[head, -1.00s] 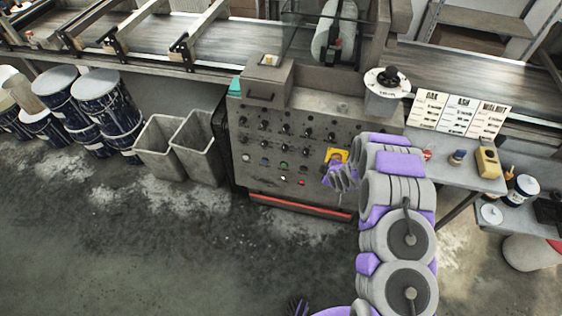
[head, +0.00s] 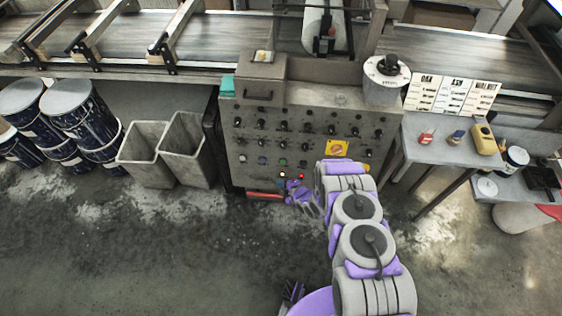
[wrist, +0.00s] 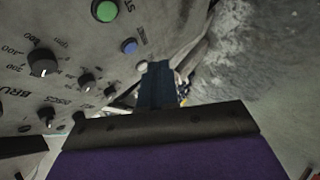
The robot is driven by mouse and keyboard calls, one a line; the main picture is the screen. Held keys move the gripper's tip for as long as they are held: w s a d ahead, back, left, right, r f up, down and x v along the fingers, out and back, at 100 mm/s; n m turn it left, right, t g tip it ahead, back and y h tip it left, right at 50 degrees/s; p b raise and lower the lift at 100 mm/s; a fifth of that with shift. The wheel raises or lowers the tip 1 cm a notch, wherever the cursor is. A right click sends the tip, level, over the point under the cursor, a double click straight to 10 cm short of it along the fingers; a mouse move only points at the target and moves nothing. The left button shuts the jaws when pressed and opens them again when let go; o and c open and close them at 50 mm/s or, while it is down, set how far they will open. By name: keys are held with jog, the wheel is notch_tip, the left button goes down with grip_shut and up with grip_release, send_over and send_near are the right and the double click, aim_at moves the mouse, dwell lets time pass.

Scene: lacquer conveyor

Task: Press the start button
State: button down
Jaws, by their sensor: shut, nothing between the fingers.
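The grey control panel (head: 250,125) stands ahead, with rows of dark knobs and a lower row of buttons. A green button (head: 283,162) sits in that row, with a blue button (head: 262,160) to its left. In the wrist view the green button (wrist: 104,11) is at the top and the blue button (wrist: 129,46) is below it, closer to the gripper. My gripper (head: 291,186) is shut and empty, just below the button row. Its dark fingers (wrist: 158,82) show in the wrist view. I cannot tell whether it touches the panel.
A lit red lamp (head: 301,176) and a pale lamp (head: 282,174) are close by my gripper. A yellow plate (head: 337,148) is on the panel's right. Two grey bins (head: 150,158) stand left. A side table (head: 450,150) is at the right. The floor in front is clear.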

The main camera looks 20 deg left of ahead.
aim_at(283, 162)
jog(key=shift+w, duration=0.1)
jog(key=w+a+f+b, duration=0.1)
jog(key=w+a+b, duration=0.1)
jog(key=w+b, duration=0.5)
jog(key=shift+w+f, duration=0.3)
jog(key=shift+w, duration=0.3)
jog(key=shift+w, duration=0.15)
dwell(1.8)
jog(key=shift+w+a, duration=0.1)
jog(key=shift+w, duration=0.15)
jog(key=shift+w+a, duration=0.1)
jog(key=shift+w, duration=0.25)
dwell(0.8)
jog(key=shift+s, duration=0.1)
jog(key=shift+s+d+r+p, duration=0.1)
jog(key=shift+s+d+p, duration=0.1)
jog(key=shift+s+p, duration=0.55)
